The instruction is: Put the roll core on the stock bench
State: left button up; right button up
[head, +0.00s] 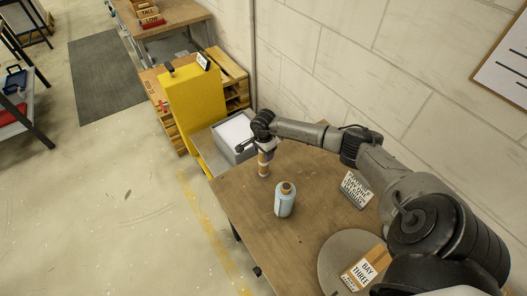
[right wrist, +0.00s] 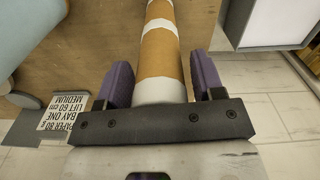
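The roll core (head: 263,164) is a brown cardboard tube with white bands, roughly upright at the far end of the near wooden-topped bench (head: 240,203). My right gripper (head: 265,145) is at its upper end. My left gripper is not in view.
A pale blue bottle (head: 285,200) stands on the bench near the core. A sign (head: 355,189), a round grey disc (head: 338,262) and a BAY THREE box (head: 365,268) are to the right. A white-topped bin (head: 234,132) and yellow cabinet (head: 195,100) stand beyond the far edge.

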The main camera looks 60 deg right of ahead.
jog(key=shift+o, duration=0.6)
jog(key=shift+r, duration=0.1)
